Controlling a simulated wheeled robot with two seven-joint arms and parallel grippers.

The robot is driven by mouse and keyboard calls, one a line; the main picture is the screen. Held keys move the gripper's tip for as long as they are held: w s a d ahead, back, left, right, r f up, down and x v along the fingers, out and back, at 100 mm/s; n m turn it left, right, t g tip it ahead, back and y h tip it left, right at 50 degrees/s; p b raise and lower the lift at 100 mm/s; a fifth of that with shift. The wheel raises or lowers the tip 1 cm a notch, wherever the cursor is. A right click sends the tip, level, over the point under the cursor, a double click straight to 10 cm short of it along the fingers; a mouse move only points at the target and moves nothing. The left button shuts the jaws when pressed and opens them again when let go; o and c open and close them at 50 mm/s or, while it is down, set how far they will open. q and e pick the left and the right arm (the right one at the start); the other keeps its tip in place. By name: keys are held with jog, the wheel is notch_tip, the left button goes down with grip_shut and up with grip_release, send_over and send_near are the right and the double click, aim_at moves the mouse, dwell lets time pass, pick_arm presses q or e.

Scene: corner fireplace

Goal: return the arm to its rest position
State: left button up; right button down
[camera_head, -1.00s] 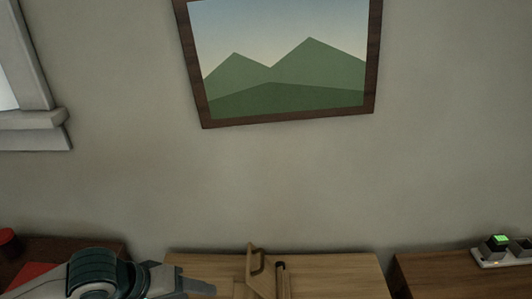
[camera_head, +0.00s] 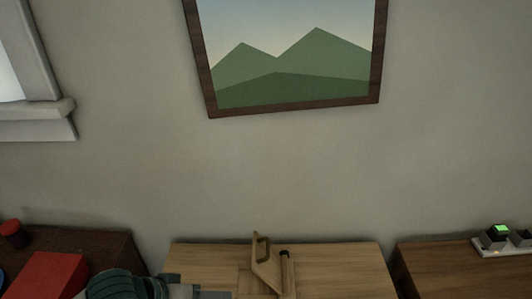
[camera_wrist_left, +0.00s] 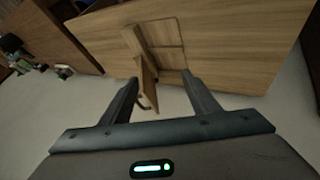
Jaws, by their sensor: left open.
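My left gripper (camera_head: 212,293) shows at the bottom edge of the head view, partly cut off, beside the left end of a light wooden cabinet. In the left wrist view its two dark fingers (camera_wrist_left: 161,82) are spread apart with nothing held between them. A wooden flap with a handle (camera_head: 264,262) stands up, tilted, from the cabinet top. In the left wrist view the flap (camera_wrist_left: 143,66) appears beyond and between the fingers; I cannot tell whether they touch it. My right gripper is in neither view.
At left, a darker cabinet holds a red box (camera_head: 48,275) and a red round object (camera_head: 13,234). At right, another cabinet bears a small device with a green light (camera_head: 497,235). A mountain picture (camera_head: 290,85) hangs above.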

pick_arm(q)
jog(key=s+a+f+m+g+y, duration=0.1)
jog(key=s+a+f+y, duration=0.25)
jog(key=s+f, duration=0.5)
jog(key=s+a+f+g+y, duration=0.1)
jog(key=s+a+f+y, duration=0.1)
jog(key=s+a+f, duration=0.45)
jog(key=s+d+f+b, duration=0.1)
jog(key=s+f, duration=0.1)
jog(key=f, duration=1.3)
jog(key=s+f+b, duration=0.2)
jog(key=f, duration=1.3)
jog(key=s+a+f+g+b, duration=0.2)
jog(key=s+a+f, duration=0.1)
jog(key=s+f, duration=1.5)
notch_tip(320, 180, down, 3)
jog(key=shift+s, duration=0.2)
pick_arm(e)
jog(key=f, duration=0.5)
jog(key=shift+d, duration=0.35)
